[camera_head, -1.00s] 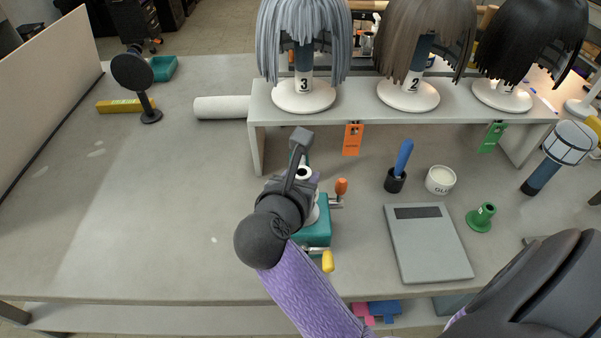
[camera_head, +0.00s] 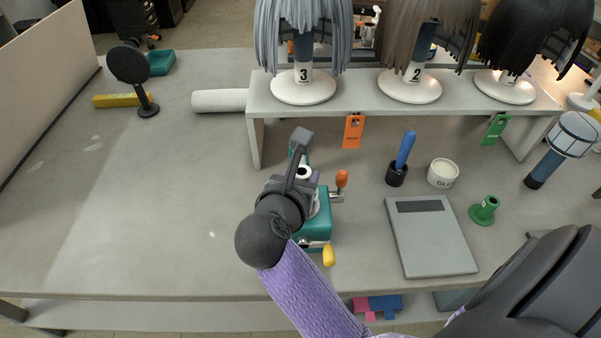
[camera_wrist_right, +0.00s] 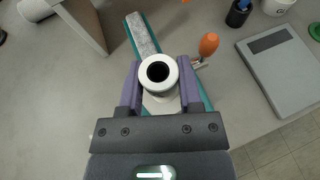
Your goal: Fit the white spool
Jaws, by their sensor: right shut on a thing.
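The white spool (camera_wrist_right: 158,88) is a short white ring with a dark bore, seen end-on between the purple fingers of my right gripper (camera_wrist_right: 160,82) in the wrist view. In the head view its white rim (camera_head: 304,170) just shows beside my right gripper (camera_head: 302,178), which is shut on it. The gripper is over a teal bench device (camera_head: 317,225) with an orange handle (camera_head: 342,179) and a yellow handle (camera_head: 329,256). The gripper hides much of the device, so I cannot tell whether the spool is seated on it. My left gripper is not in view.
A raised grey shelf (camera_head: 350,95) with wigs on stands is behind the device. To the right are a grey scale (camera_head: 432,245), a glue pot (camera_head: 443,173), a blue-handled tool in a dark cup (camera_head: 397,175) and a green cone (camera_head: 484,210). The table's left side is mostly clear.

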